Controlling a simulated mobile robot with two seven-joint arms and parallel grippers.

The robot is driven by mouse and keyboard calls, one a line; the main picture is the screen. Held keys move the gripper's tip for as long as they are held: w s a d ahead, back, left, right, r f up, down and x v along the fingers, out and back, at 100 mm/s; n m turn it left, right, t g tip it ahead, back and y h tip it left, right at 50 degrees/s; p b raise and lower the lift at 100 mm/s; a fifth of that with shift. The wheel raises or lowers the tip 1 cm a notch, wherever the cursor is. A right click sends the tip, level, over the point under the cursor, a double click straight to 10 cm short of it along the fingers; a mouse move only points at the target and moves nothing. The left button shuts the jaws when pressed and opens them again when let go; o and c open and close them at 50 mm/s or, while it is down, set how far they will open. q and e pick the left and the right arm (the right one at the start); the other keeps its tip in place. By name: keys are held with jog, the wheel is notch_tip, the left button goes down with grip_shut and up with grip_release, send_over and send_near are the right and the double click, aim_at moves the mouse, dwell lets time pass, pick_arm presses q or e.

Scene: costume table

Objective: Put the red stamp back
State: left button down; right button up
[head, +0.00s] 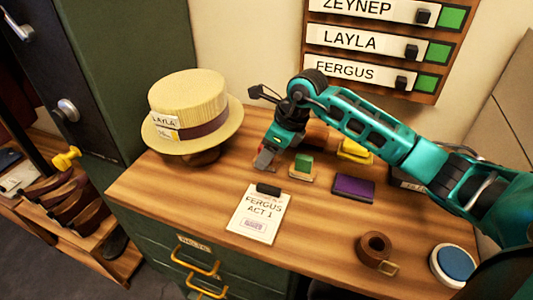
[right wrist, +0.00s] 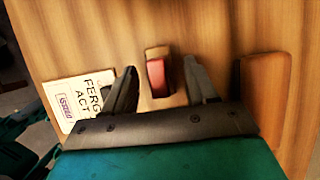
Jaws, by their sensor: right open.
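The red stamp (right wrist: 157,76) shows in the right wrist view on the wooden tabletop, with a tan part at its far end. It lies between the spread fingers of my right gripper (right wrist: 160,66), with a gap on each side. In the head view my right gripper (head: 265,160) points down at the table between the hat and the green stamp (head: 303,164), and largely hides the red stamp there. The green stamp stands on a small wooden base. My left gripper is not in view.
A clipboard (head: 258,213) reading FERGUS ACT 1 lies in front. A straw hat (head: 190,105) stands left. A purple pad (head: 353,188), a yellow object (head: 355,151), a rolled brown belt (head: 375,248) and a blue-topped round tin (head: 456,264) sit to the right.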

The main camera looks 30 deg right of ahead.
jog(key=v, duration=1)
jog(key=shift+s+r, duration=0.15)
jog(key=shift+r, duration=0.15)
